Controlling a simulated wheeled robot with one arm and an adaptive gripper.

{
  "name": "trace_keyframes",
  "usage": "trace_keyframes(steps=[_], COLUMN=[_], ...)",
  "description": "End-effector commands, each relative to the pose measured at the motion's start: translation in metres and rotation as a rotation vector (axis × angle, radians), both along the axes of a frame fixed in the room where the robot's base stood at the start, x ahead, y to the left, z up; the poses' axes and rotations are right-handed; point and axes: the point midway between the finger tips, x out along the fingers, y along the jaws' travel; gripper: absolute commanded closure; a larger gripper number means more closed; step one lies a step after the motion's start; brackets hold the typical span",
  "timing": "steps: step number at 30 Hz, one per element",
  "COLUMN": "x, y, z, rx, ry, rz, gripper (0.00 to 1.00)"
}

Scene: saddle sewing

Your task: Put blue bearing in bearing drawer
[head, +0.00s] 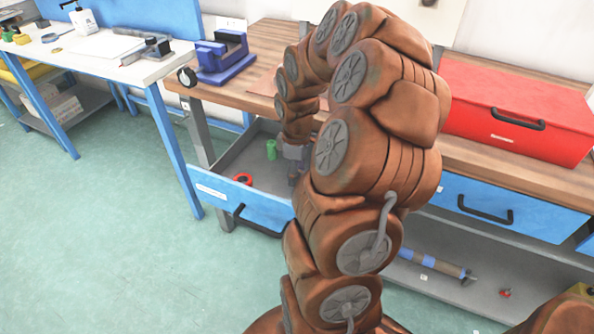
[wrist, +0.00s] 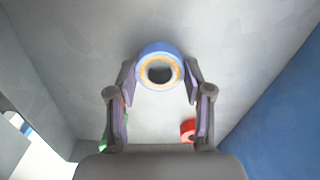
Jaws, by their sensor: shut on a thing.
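The bearing drawer (head: 222,201) is pulled open under the wooden bench, with a grey inside and a blue front. My gripper (head: 292,172) reaches down into it. In the wrist view my gripper (wrist: 160,74) is shut on the blue bearing (wrist: 160,47), a blue ring with a tan inner ring, between its fingertips. The drawer's grey floor lies behind the bearing; whether they touch I cannot tell. The blue bearing is hidden or too small to make out in the head view.
A red ring (head: 243,179) and a green cylinder (head: 271,150) lie in the drawer; the red ring also shows in the wrist view (wrist: 188,131). A blue vise (head: 222,58) and a red toolbox (head: 515,110) stand on the bench. Drawer walls surround my gripper closely.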

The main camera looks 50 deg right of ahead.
Motion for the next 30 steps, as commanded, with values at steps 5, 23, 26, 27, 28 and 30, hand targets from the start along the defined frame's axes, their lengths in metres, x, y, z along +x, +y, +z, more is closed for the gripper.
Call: trace_keyframes(steps=[5, 23, 26, 27, 28, 30], x=[0.0, 0.001, 0.002, 0.002, 0.002, 0.002], y=[0.0, -0.001, -0.001, -0.001, -0.001, -0.001], z=[-0.002, 0.009, 0.024, 0.031, 0.037, 0.05], rx=[0.0, -0.002, -0.006, -0.005, -0.005, -0.004], ry=[0.0, -0.002, -0.008, -0.008, -0.007, -0.008], rz=[0.0, -0.001, -0.001, -0.001, 0.0, 0.0], gripper=[0.39, 0.24, 0.24, 0.24, 0.24, 0.24])
